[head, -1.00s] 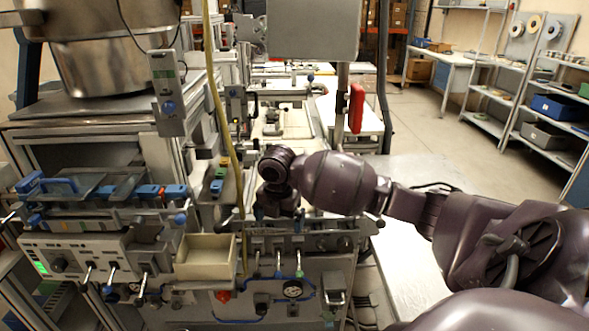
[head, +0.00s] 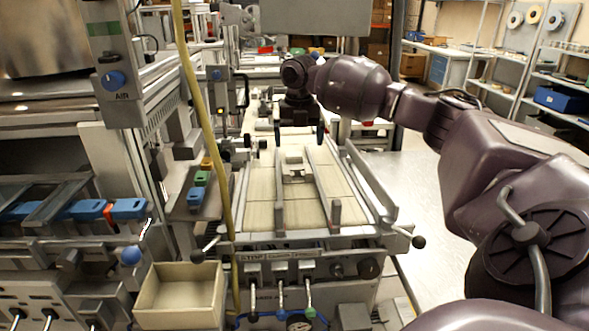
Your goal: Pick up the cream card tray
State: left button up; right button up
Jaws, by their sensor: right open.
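The cream card tray (head: 150,317) is an open, shallow box at the lower left of the head view, at the front of the machine. Its inside looks empty, and its bottom edge is close to the picture's lower border. My right gripper (head: 298,134) points down over the far part of the machine's bed, up and to the right of the tray and well apart from it. Its two dark fingers are spread with nothing between them. My left gripper is not in view.
A yellow hose (head: 207,130) hangs down just right of the tray. Levers (head: 281,295) and a panel stand right of it. The slatted bed (head: 258,205) has raised rails.

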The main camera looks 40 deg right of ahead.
aim_at(298, 181)
notch_tip(298, 181, down, 4)
jog(key=shift+r, duration=0.25)
jog(key=shift+s+a+f+b, duration=0.15)
jog(key=shift+f+b, duration=0.1)
jog(key=shift+f, duration=1.1)
jog(key=shift+a+f+b, duration=0.1)
jog(key=shift+f+b, duration=0.15)
jog(key=shift+f, duration=1.1)
jog(key=shift+r, duration=0.1)
jog(key=c, duration=0.8)
